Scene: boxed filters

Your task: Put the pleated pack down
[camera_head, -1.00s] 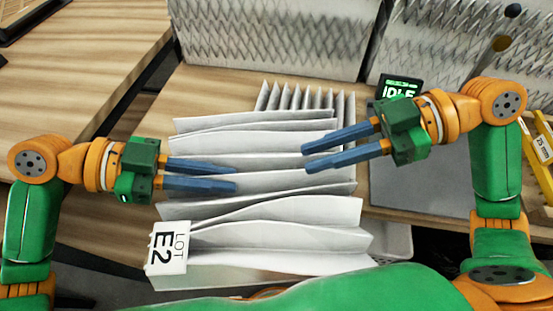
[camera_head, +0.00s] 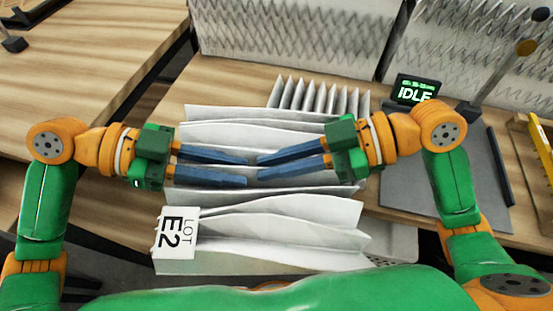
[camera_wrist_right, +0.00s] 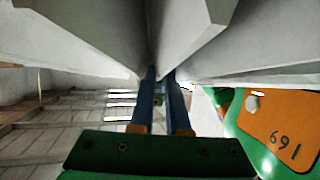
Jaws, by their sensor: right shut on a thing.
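The white pleated pack (camera_head: 285,218) lies in broad folds across the middle of the head view, with a "LOT E2" label (camera_head: 176,233) at its front left. My right gripper (camera_head: 258,169) reaches over the folds from the right. In the right wrist view its fingers (camera_wrist_right: 160,92) are close together against the pale folds, shut on the pack. My left gripper (camera_head: 248,170) reaches in from the left, fingertips almost meeting the right ones. A gap shows between its fingers, but whether a fold is between them is unclear. The pack's underside is hidden.
A row of narrow upright pleats (camera_head: 318,96) stands behind the folds. Large mesh-faced panels (camera_head: 290,40) stand at the back. A small display reading "IDLE" (camera_head: 417,90) and a grey mat (camera_head: 440,165) are to the right. Bare wood table (camera_head: 70,75) shows at the left.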

